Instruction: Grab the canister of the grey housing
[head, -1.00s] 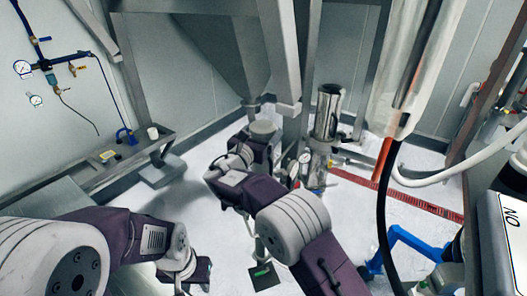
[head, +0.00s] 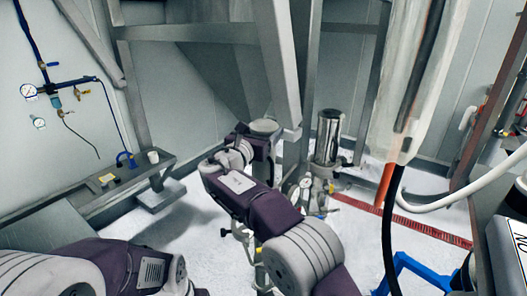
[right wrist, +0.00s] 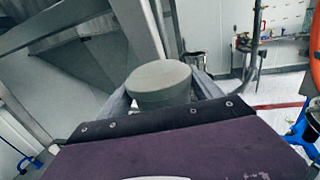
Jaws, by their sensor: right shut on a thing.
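The grey canister (head: 264,126) is a short round drum with a flat lid. In the head view it stands upright at the end of my right arm, in front of the tapering grey housing (head: 215,75). In the right wrist view the canister (right wrist: 158,84) sits between the two fingers of my right gripper (right wrist: 160,92), which is shut on it. The gripper body hides its lower part. My left forearm shows at the lower left of the head view, but its gripper is out of the picture.
A grey post (head: 278,60) stands close beside the canister. A shiny metal cylinder (head: 328,135) with a gauge stands to its right. A hose with an orange end (head: 385,185) hangs at right. A bench with a white cup (head: 153,156) runs along the left wall.

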